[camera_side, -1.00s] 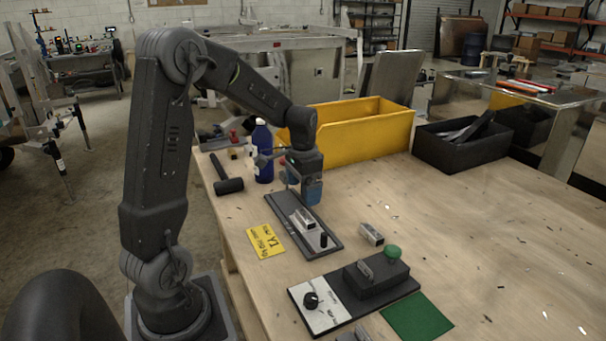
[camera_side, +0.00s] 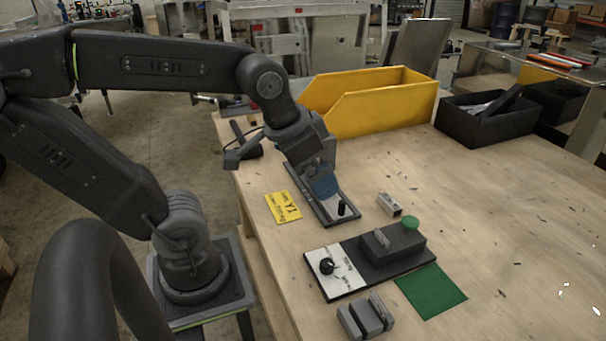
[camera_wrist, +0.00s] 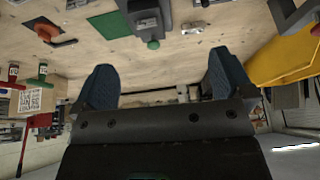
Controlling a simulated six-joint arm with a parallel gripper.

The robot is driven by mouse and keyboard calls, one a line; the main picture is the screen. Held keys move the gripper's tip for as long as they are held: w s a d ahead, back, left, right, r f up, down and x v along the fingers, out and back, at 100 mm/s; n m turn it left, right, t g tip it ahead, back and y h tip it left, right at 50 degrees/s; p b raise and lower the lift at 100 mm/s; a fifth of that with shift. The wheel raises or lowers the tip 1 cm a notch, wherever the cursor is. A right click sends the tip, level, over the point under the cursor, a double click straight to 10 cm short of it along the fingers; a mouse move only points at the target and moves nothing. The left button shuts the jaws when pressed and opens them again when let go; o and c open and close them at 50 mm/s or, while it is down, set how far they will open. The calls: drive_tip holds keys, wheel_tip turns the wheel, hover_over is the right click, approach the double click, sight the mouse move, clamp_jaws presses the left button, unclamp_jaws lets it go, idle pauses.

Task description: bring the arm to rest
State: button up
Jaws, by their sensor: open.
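My gripper (camera_side: 324,184) has blue fingertips and tilts down over the dark narrow plate (camera_side: 313,206) on the wooden table. In the wrist view my gripper (camera_wrist: 163,75) shows its two blue fingers wide apart, with nothing between them. In the side view it covers part of the plate; I cannot tell the exact height of the fingertips above it.
A yellow bin (camera_side: 385,106) and a black bin (camera_side: 487,122) stand behind. A dark fixture (camera_side: 400,256) with a green button, a green mat (camera_side: 431,291), a small metal block (camera_side: 389,204), a grey slotted block (camera_side: 366,316) and a yellow card (camera_side: 283,207) lie nearer. The table's right side is mostly clear.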

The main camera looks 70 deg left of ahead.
drive_tip(key=shift+s+d+f+t, duration=0.1)
drive_tip(key=shift+s+d+t, duration=0.05)
drive_tip(key=shift+s+d, duration=0.35)
drive_tip(key=shift+s+d+f+t, duration=0.15)
drive_tip(key=shift+s+d, duration=0.1)
drive_tip(key=shift+s, duration=0.3)
